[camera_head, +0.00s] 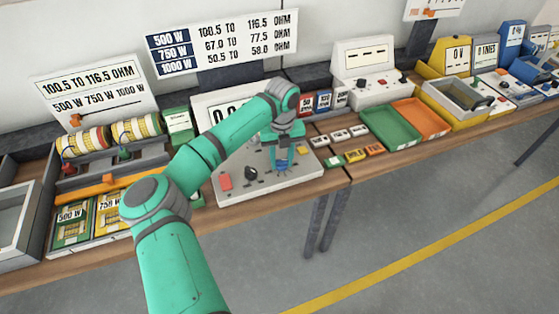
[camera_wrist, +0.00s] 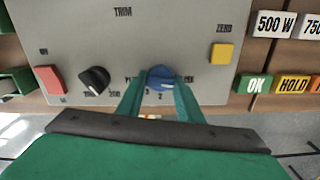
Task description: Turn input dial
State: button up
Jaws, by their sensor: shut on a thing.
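A blue dial (camera_wrist: 161,77) sits near the front of a grey meter panel (camera_wrist: 80,35), and small position marks show around it. My gripper (camera_wrist: 160,92) is shut on the blue dial, with one green finger on each side of it. In the head view my gripper (camera_head: 283,160) reaches down onto the panel (camera_head: 235,190), and the blue dial shows between the fingers. A black dial (camera_wrist: 94,80) is left of the blue one, its light pointer line tilted. Some print around the blue dial is hidden by the fingers. I cannot tell which dial is labelled input.
On the panel, a red switch (camera_wrist: 49,79) is at left and a yellow ZERO button (camera_wrist: 222,53) at right. OK (camera_wrist: 255,84) and HOLD (camera_wrist: 292,84) tags lie right of the panel. Green (camera_head: 390,130) and orange (camera_head: 421,118) trays stand farther right.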

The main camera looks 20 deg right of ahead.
aim_at(282, 160)
jog(key=shift+w, duration=0.2)
jog(key=shift+a, duration=0.25)
jog(key=shift+d, duration=0.25)
jog(key=o, duration=1)
jog(key=shift+s+d, duration=0.1)
jog(key=shift+s, duration=0.05)
notch_tip(282, 160, up, 11)
jog(key=shift+f, duration=0.1)
